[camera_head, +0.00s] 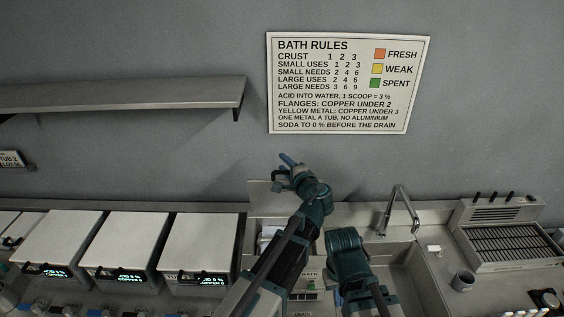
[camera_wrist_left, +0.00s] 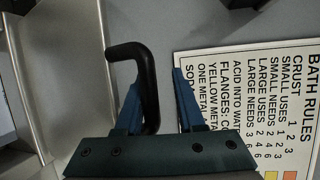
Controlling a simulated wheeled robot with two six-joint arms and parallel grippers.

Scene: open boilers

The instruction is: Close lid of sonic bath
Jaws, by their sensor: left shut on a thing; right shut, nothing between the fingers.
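The sonic bath (camera_head: 308,284), with a "BATH" label on its front, stands at the middle of the counter, partly hidden by my arms. Its pale lid (camera_head: 260,198) stands raised behind it against the wall. My left gripper (camera_head: 287,168) is up at the raised lid. In the left wrist view, a bent black handle (camera_wrist_left: 146,75) sits between the fingers of my left gripper (camera_wrist_left: 157,100), and the gripper is shut on it. My right gripper (camera_head: 346,243) is lower and to the right, over the sink side, with its fingers hard to make out and nothing seen held.
Several tubs with closed white lids (camera_head: 133,240) line the counter at left. A shelf (camera_head: 120,92) and a rules sign (camera_head: 347,83) hang on the wall.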

